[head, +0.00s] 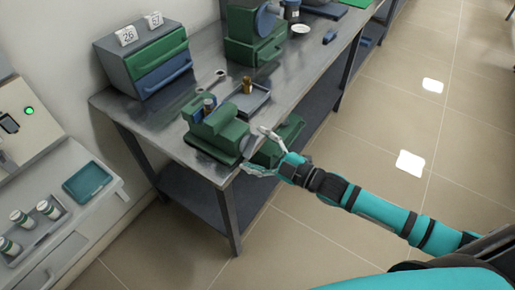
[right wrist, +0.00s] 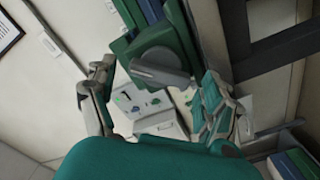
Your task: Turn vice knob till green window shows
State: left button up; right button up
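The green vice (head: 222,128) stands at the near corner of the metal bench. Its knob side is mostly hidden by my right gripper in the head view. My right gripper (head: 257,153) is open at the vice's right side. In the right wrist view its fingers (right wrist: 158,85) stand apart on either side of the knob; I cannot tell whether they touch it. No green window can be made out. My left gripper is not in view.
On the bench (head: 190,95) are a drawer box (head: 143,58), a small tray (head: 254,100) and another green machine (head: 255,42) further back. A cabinet (head: 85,185) with a blue tray (head: 87,182) stands at left. The floor at right is clear.

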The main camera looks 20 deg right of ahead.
jog(key=c, duration=1)
jog(key=shift+r+m+p, duration=0.15)
jog(key=shift+m+p, duration=0.55)
jog(key=shift+m, duration=0.5)
jog(key=shift+f, duration=0.2)
jog(key=o, duration=1.2)
